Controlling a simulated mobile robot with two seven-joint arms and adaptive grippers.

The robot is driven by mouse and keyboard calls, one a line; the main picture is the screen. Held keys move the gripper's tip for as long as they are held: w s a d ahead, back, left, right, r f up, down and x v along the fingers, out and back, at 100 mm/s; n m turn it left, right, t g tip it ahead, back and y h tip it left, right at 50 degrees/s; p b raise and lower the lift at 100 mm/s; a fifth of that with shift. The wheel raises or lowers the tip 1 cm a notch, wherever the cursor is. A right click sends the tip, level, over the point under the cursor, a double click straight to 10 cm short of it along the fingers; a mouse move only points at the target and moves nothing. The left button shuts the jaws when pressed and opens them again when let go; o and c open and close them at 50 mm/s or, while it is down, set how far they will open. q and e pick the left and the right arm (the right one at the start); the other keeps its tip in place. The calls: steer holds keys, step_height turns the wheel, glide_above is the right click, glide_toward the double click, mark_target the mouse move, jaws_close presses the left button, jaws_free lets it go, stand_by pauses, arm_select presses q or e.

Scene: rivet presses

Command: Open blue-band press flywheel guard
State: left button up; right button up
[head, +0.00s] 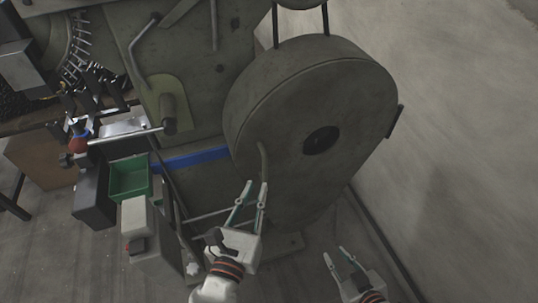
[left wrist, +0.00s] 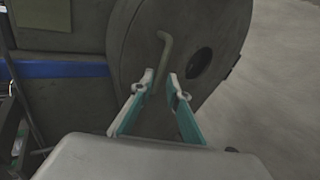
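The press with the blue band (head: 195,158) stands in the middle of the head view. Its flywheel guard (head: 290,95) is a large rounded grey cover with a dark round hole, and looks closed against the press. A bent rod handle (head: 264,158) sits on the guard's lower left; it also shows in the left wrist view (left wrist: 164,52). My left gripper (head: 257,184) is open just below the handle. In the left wrist view the rod's lower end appears between the fingertips (left wrist: 160,75); contact cannot be told. My right gripper (head: 334,252) is open and empty, low and right.
A grey box-like unit (head: 145,235) stands left of my left gripper. A pale wall (head: 460,120) is at right, with a gap beside the guard.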

mark_target(264, 168)
arm_select(q)
steer(key=shift+m, duration=0.4)
steer(key=x, duration=0.5)
steer(key=r+x, duration=0.1)
steer(key=x, duration=0.1)
steer(key=shift+w+d, duration=0.25)
steer(key=shift+w, duration=0.15)
jaws_close()
